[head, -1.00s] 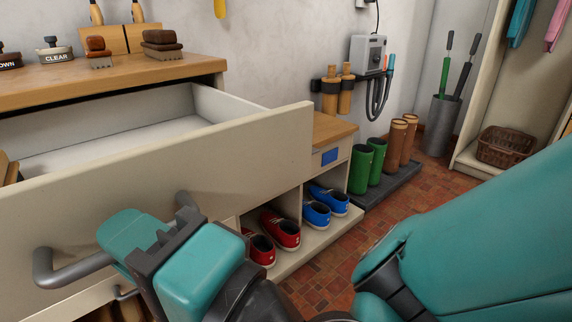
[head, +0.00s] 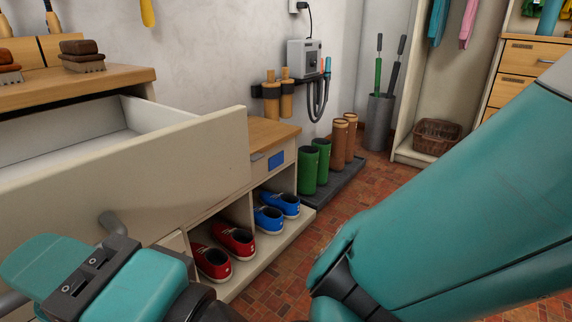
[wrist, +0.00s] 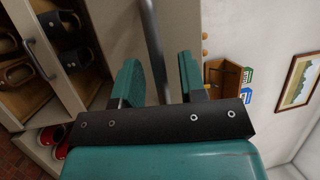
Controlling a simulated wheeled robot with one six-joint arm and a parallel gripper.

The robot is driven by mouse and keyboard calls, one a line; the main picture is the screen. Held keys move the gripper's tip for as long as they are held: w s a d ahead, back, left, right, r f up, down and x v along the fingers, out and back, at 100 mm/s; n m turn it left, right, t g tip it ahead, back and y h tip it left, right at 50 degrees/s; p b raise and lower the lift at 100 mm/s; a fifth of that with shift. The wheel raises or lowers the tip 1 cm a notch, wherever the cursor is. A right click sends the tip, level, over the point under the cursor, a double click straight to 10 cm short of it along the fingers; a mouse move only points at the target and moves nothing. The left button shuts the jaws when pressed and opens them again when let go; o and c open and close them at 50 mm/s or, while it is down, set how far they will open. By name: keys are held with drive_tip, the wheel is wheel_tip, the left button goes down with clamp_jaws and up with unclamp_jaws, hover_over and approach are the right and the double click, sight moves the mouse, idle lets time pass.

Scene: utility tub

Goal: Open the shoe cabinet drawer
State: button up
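A large cream drawer (head: 190,160) stands pulled out under a wooden top with brushes on it. Its grey bar handle (head: 112,222) is on the front, partly hidden by my gripper (head: 70,275). In the wrist view the handle bar (wrist: 152,40) runs between the two teal fingers of my gripper (wrist: 160,82). The fingers are apart, with gaps to the bar. To the right, a low cabinet with a wooden top (head: 262,128) holds red shoes (head: 233,240) and blue shoes (head: 268,218).
Green boots (head: 308,165) and brown boots (head: 343,135) stand on a dark tray beyond the low cabinet. A wall-mounted grey device (head: 308,60) hangs above. The tiled floor (head: 290,275) is clear in front. My arm covers the lower right.

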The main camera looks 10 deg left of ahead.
drive_tip(key=b+v, duration=1.1)
